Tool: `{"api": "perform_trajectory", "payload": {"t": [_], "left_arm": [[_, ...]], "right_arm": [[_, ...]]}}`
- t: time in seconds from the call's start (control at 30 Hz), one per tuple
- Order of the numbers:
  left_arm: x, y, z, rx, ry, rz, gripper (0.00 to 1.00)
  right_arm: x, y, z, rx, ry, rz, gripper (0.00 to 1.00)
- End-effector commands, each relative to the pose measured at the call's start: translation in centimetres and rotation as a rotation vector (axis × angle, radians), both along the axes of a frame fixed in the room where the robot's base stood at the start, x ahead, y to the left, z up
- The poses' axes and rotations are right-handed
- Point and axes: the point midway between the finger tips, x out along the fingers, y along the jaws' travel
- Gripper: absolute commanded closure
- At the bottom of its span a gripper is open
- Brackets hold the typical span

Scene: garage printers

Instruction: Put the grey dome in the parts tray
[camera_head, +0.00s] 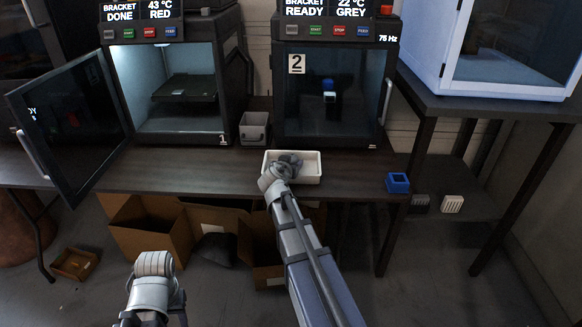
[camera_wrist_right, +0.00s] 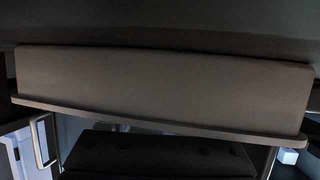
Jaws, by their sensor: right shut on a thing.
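The white parts tray (camera_head: 310,177) stands on the dark table in front of printer 2. My right gripper (camera_head: 291,161) reaches over the tray's left part, shut on a small grey thing that looks like the grey dome; the wrist and fingers hide most of it. Whether it touches the tray floor I cannot tell. In the right wrist view a pale wall with a rim, seemingly the tray (camera_wrist_right: 160,85), fills the middle, and the dome cannot be made out. My left arm's wrist is low at the left, its fingers not discernible.
Printer 1 (camera_head: 226,85) has its door (camera_head: 70,120) swung open to the left. Printer 2 (camera_head: 330,115) is closed behind the tray. A grey bin (camera_head: 254,128) stands between them. A blue open box (camera_head: 397,183) sits at the table's right edge. Cardboard boxes (camera_head: 150,235) lie below.

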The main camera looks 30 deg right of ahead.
Motion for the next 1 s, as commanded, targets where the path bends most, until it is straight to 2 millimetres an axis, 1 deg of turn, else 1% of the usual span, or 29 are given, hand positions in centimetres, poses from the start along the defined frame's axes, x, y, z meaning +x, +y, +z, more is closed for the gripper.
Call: {"api": "perform_trajectory", "payload": {"t": [0.1, 0.27, 0.3, 0.57, 0.8, 0.9, 0.93, 1.0], "left_arm": [[0.0, 0.0, 0.1, 0.000, 0.000, 0.000, 0.53], [0.0, 0.0, -0.5, 0.000, 0.000, 0.000, 0.53], [0.0, 0.0, -0.5, 0.000, 0.000, 0.000, 0.53], [0.0, 0.0, -0.4, 0.000, 0.000, 0.000, 0.53], [0.0, 0.0, -0.3, 0.000, 0.000, 0.000, 0.53], [0.0, 0.0, 0.2, 0.000, 0.000, 0.000, 0.53], [0.0, 0.0, 0.5, 0.000, 0.000, 0.000, 0.53], [0.0, 0.0, 0.9, 0.000, 0.000, 0.000, 0.53]], "right_arm": [[0.0, 0.0, 0.1, 0.000, 0.000, 0.000, 0.90], [0.0, 0.0, -0.5, 0.000, 0.000, 0.000, 0.90], [0.0, 0.0, -0.5, 0.000, 0.000, 0.000, 0.37], [-0.1, 0.0, -0.4, 0.001, 0.002, -0.001, 0.08], [-0.1, 0.0, -0.4, 0.001, 0.002, -0.002, 0.08], [-0.1, 0.0, 0.2, 0.000, 0.003, -0.001, 0.08], [-0.2, 0.1, 0.4, 0.000, 0.002, -0.001, 0.08], [-1.2, 1.0, 0.8, 0.001, 0.002, 0.000, 0.08]]}}
